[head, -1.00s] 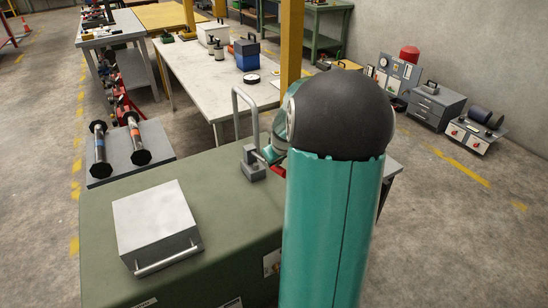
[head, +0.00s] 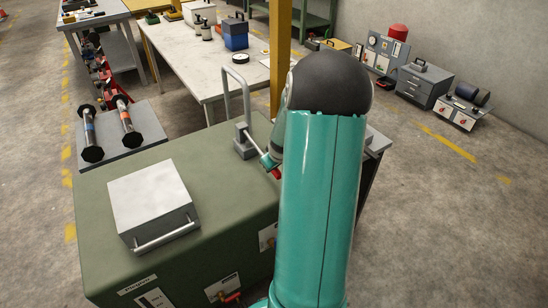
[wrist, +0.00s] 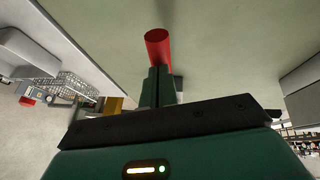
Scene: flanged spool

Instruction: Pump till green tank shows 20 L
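The green tank (head: 105,215) fills the lower left of the head view. A grey hand pump (head: 244,146) stands at its far end, with a thin lever and a bent grey pipe (head: 232,80). The lever slopes down to the right to a red grip (head: 276,173). In the wrist view the red grip (wrist: 159,48) sticks out beyond my gripper (wrist: 158,85), whose dark green fingers are close together and appear to hold it. My arm hides most of the gripper in the head view. The gauge strip (head: 155,299) on the tank front is cut off and unreadable.
A white box with a bar handle (head: 150,201) sits on the tank top. A red-handled valve (head: 232,297) is low on the front. Two flanged spools (head: 127,120) lie on a grey stand behind. A workbench (head: 190,65) stands beyond.

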